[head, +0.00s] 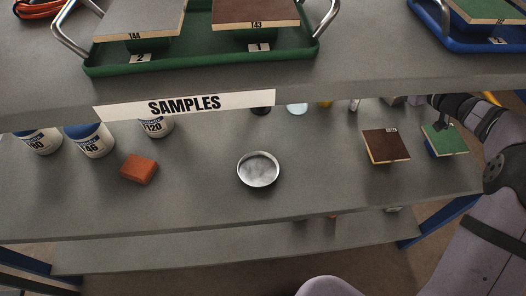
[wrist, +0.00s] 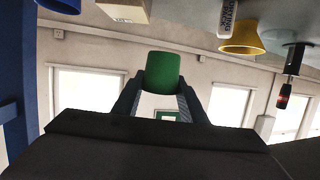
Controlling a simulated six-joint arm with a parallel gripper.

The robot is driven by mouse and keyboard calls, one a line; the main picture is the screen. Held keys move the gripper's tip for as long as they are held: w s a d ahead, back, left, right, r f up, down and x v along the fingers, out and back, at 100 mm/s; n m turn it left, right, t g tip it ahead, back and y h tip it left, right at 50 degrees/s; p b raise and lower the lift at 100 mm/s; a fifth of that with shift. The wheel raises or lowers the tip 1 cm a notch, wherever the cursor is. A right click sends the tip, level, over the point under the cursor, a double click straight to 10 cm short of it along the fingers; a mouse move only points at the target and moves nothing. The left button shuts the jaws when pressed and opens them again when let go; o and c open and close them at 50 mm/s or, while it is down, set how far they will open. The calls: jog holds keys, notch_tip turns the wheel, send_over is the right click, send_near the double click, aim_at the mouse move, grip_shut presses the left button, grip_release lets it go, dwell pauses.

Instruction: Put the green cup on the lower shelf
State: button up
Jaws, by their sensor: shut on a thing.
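The green cup (wrist: 162,72) is between the two fingers of my gripper (wrist: 158,98) in the wrist view, and the fingers are shut on it. In the head view, my gripper (head: 441,120) is at the right, by a green tile (head: 446,140) on the shelf under the SAMPLES label. I cannot make out the cup in the head view. This grey shelf (head: 200,205) lies below the upper shelf (head: 350,72). Another grey shelf level (head: 230,255) shows below it.
On the shelf under the label stand several labelled white tubs (head: 92,141), an orange block (head: 139,169), a round metal dish (head: 258,170) and a brown tile (head: 386,146). The wrist view shows a yellow cup (wrist: 242,38). Bare shelf lies between dish and brown tile.

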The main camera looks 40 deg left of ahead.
jog(key=a+b, duration=0.1)
jog(key=a, duration=0.1)
jog(key=a+r+b, duration=0.1)
jog(key=a, duration=0.1)
jog(key=shift+f+b, duration=2.35)
jog(key=shift+f, duration=2.65)
jog(key=shift+f, duration=0.15)
jog(key=o, duration=0.8)
